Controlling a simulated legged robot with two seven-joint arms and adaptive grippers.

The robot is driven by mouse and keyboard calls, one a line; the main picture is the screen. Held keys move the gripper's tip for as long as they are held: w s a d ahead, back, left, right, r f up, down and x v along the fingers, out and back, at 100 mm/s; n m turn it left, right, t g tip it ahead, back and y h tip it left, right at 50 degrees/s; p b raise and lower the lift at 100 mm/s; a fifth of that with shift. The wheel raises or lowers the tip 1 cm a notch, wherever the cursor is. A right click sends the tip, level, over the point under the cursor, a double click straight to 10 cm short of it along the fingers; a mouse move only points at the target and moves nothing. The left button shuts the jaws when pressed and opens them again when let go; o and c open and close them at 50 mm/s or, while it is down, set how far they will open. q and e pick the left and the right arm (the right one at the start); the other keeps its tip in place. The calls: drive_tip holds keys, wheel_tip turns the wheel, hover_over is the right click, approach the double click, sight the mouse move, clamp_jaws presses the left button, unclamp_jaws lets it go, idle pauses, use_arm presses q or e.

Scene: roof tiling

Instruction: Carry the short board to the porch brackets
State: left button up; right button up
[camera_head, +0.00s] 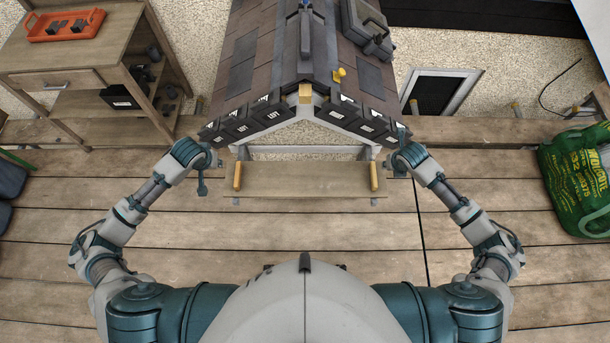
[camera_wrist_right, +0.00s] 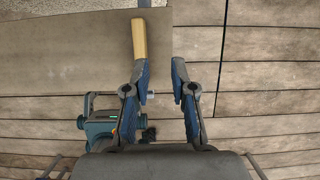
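A short wooden board (camera_head: 305,181) lies level in front of the small tiled roof model (camera_head: 310,65). An upright yellow wooden handle stands near each end, left (camera_head: 237,176) and right (camera_head: 374,177). Grey supports show under the porch gable, left (camera_head: 242,152) and right (camera_head: 367,153); I cannot tell whether the board touches them. My left gripper (camera_head: 212,162) is beside the left end, its fingers too small to read. My right gripper (camera_head: 392,163) is beside the right end. In the right wrist view it (camera_wrist_right: 163,85) is open and empty, its left fingertip close to the right handle (camera_wrist_right: 139,38).
A wooden workbench (camera_head: 70,55) with an orange tray (camera_head: 66,25) stands at the upper left. A green sack (camera_head: 578,180) stands on the plank deck (camera_head: 470,240) at the right. The deck before the board is clear.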

drive_tip(key=v, duration=0.6)
drive_tip(key=shift+s+a, duration=0.1)
idle(0.3)
